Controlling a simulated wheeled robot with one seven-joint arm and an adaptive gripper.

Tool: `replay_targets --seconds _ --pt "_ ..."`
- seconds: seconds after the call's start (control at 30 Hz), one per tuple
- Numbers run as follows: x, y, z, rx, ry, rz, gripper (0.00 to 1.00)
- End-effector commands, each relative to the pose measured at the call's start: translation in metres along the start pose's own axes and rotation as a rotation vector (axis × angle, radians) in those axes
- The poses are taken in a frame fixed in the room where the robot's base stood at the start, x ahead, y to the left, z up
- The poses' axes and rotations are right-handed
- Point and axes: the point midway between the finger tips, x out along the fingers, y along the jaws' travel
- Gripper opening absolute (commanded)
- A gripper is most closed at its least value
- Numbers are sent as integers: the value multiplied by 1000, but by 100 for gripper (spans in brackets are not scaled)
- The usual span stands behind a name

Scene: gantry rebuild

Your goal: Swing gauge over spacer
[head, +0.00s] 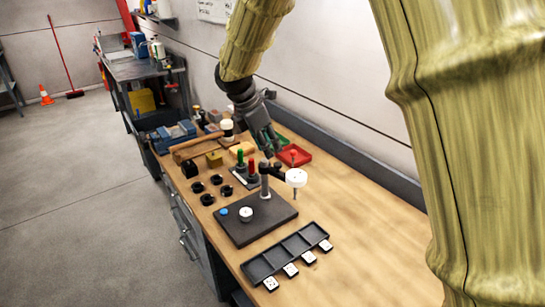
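The gauge (296,178) is a white round dial with a thin stem below. It sits on a short dark arm at the top of a dark post (265,182), to the post's right. The post stands on a black base plate (262,230) on the bench. A small white round piece, which looks like the spacer (246,214), is on the plate to the lower left of the gauge, apart from it. My gripper (268,152) points down behind the post and gauge. Its fingers are small and partly overlapped, so their opening is unclear.
A black tray (286,256) with white tags lies in front of the plate. A blue dot (223,211) marks the plate. Black rings (207,199), green and red handles (240,157) and a red tray (300,157) stand nearby. The bench's right front is bare.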

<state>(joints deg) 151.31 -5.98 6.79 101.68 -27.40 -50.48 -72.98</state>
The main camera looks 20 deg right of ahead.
Motion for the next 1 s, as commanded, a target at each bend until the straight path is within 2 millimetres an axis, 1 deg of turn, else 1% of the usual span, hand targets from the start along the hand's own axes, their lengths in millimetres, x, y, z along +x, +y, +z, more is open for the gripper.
replay_targets --seconds 0.1,0.23,0.3,0.4,0.6,0.87,0.9,0.97,1.0 --pt "26 10 1 -3 2 -12 33" --pt "55 24 -1 -8 4 -23 33" --pt "67 28 -1 -10 4 -26 33" --pt "78 30 -1 -10 4 -26 33" --pt "88 25 -2 -10 5 -25 33" --pt "91 29 -2 -9 5 -27 33" --pt "90 29 -2 -9 5 -26 30" --pt "90 29 -2 -9 5 -26 19" --pt "90 29 -2 -9 5 -26 12"
